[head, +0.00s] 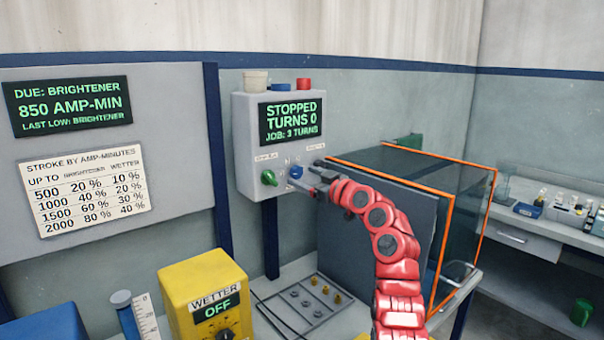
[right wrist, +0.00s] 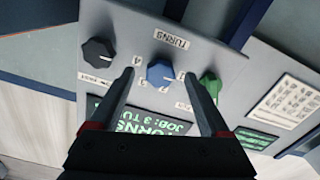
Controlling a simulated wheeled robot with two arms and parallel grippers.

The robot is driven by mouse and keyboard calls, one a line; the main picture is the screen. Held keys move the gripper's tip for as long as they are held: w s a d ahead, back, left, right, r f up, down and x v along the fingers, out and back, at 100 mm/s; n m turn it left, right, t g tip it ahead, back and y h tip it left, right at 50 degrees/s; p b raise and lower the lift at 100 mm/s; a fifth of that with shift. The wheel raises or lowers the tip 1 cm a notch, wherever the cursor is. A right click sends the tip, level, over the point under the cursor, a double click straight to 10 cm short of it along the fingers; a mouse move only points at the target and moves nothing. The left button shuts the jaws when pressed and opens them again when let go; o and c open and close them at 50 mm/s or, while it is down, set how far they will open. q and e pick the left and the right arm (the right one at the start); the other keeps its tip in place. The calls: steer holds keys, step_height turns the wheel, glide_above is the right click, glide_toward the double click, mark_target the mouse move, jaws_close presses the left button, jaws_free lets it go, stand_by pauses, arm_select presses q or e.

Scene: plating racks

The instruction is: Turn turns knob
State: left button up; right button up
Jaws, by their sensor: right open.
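The turns knob is the blue knob (head: 296,172) on the front of the grey control box (head: 246,140). In the right wrist view the blue knob (right wrist: 160,73) lies under the label TURNS, with small numbers around it. The box's screen (head: 291,118) reads STOPPED, TURNS 0, JOB: 3 TURNS. My right gripper (head: 307,180) is open in front of the box. In the right wrist view its two fingers appear on either side of the blue knob; I cannot tell whether they touch it. My left gripper is not in view.
A green knob (right wrist: 210,86) and a black knob (right wrist: 98,50) flank the blue knob. An orange-edged glass tank (head: 462,225) stands right of the box. A yellow WETTER unit (head: 202,275) reading OFF is at the lower left. A grey tray (head: 305,305) lies below.

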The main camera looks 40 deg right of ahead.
steer(key=shift+w+a, duration=0.15)
steer(key=shift+w, duration=0.7)
jaws_close()
